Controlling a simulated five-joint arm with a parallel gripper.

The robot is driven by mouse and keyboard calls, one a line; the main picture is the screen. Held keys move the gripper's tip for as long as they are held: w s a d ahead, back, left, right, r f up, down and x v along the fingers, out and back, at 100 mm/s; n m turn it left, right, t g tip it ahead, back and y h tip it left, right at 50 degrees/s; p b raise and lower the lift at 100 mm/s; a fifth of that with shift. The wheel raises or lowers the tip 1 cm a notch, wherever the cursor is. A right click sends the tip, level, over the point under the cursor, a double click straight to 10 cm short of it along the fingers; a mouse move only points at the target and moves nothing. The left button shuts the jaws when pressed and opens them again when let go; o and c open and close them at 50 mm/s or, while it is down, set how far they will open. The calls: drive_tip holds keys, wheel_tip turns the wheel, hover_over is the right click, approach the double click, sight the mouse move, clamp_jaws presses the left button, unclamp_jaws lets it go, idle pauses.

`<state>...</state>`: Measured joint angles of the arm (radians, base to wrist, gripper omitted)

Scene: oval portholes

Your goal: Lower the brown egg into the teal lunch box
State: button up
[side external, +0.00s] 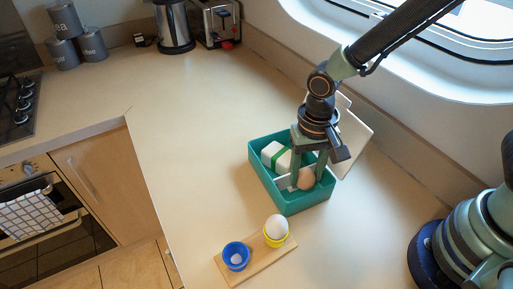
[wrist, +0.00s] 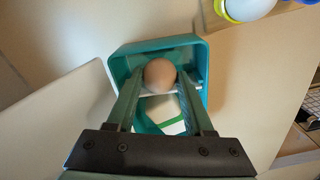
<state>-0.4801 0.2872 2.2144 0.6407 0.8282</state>
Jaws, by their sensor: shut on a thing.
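The brown egg (side external: 305,179) is held between the fingers of my gripper (side external: 305,176), at the near end of the teal lunch box (side external: 292,205). In the wrist view the egg (wrist: 159,73) sits between the two fingertips of my gripper (wrist: 158,82), inside the outline of the lunch box (wrist: 124,62). The egg appears at about rim level or lower; I cannot tell whether it touches the floor of the box. A white block with a green band (side external: 276,157) lies in the box's far part, beyond a pale divider (side external: 283,183).
A wooden board (side external: 259,259) in front of the box carries a blue egg cup (side external: 236,257) and a yellow cup with a white egg (side external: 276,228). A pale lid (side external: 354,138) stands behind the box. Canisters, a kettle (side external: 174,27) and a toaster (side external: 216,22) stand far back. The counter's left is clear.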

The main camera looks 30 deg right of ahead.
sight(304, 183)
drive_tip(key=shift+f, duration=1.9)
idle(0.9)
drive_tip(key=o, duration=0.9)
wheel_tip(304, 183, up, 12)
drive_tip(key=shift+f, duration=0.25)
drive_tip(key=shift+w+d+r, duration=0.1)
drive_tip(key=shift+d+r, duration=0.1)
drive_tip(key=shift+r, duration=0.35)
drive_tip(key=d+r+n+t, duration=0.1)
drive_tip(key=d+r+t, duration=0.1)
drive_tip(key=d, duration=0.3)
drive_tip(key=s+d+r+n+t, duration=0.1)
drive_tip(key=d+r, duration=0.3)
drive_tip(key=d, duration=0.1)
drive_tip(key=d+r+n+t, duration=0.2)
drive_tip(key=d+r, duration=0.2)
drive_tip(key=d, duration=0.1)
drive_tip(key=shift+s+d+t, duration=0.1)
drive_tip(key=shift+s+t, duration=0.15)
drive_tip(key=shift+t, duration=0.05)
